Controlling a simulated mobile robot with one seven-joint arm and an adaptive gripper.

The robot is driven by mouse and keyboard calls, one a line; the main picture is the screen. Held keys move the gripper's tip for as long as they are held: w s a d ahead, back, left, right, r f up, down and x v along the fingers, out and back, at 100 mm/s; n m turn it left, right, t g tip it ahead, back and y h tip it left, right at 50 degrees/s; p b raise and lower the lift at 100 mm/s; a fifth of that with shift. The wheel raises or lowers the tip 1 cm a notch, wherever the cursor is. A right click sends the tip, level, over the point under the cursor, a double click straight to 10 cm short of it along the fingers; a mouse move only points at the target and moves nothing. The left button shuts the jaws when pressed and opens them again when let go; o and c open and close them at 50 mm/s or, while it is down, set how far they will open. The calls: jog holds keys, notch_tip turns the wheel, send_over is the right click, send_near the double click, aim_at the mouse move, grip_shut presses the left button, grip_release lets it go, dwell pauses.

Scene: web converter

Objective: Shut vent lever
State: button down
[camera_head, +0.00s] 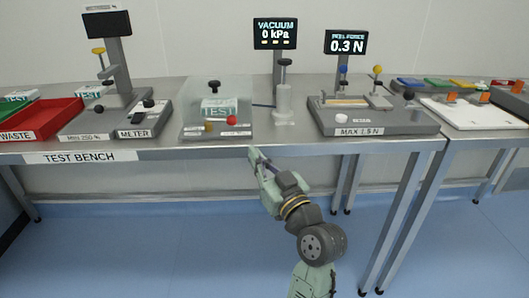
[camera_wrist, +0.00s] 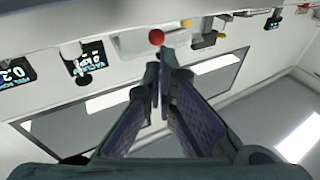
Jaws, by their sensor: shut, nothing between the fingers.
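The clear chamber (camera_head: 190,95) on the test bench holds a block marked TEST (camera_head: 220,107). At its front are a red ball knob (camera_head: 231,120) and a yellow knob (camera_head: 208,126). I cannot tell for sure which knob is the vent lever's. My gripper (camera_head: 254,154) is shut and empty, just in front of and below the bench's front edge, right of the chamber. In the wrist view my gripper (camera_wrist: 160,70) points toward the red knob (camera_wrist: 156,37), apart from it, with the yellow knob (camera_wrist: 187,23) to its right.
The vacuum display (camera_head: 275,34) reads 0 kPa. A pump cylinder (camera_head: 284,102) stands right of the chamber. The peel-force rig (camera_head: 375,122) is further right, the meter (camera_head: 146,119) left. The red waste tray (camera_head: 45,118) is far left. The bench's front edge (camera_head: 205,148) lies beside my gripper.

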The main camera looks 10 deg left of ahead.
aim_at(239, 135)
jog(key=p+x, duration=0.3)
jog(key=x, duration=0.7)
jog(key=shift+w+a+r, duration=0.15)
jog(key=shift+w+a, duration=0.15)
jog(key=shift+w, duration=0.05)
jog(key=shift+w+a+f+b, duration=0.1)
jog(key=shift+w+f+b, duration=0.1)
jog(key=shift+w+b, duration=0.55)
jog(key=shift+w+r+b, duration=0.1)
jog(key=shift+b, duration=0.25)
jog(key=shift+r, duration=0.2)
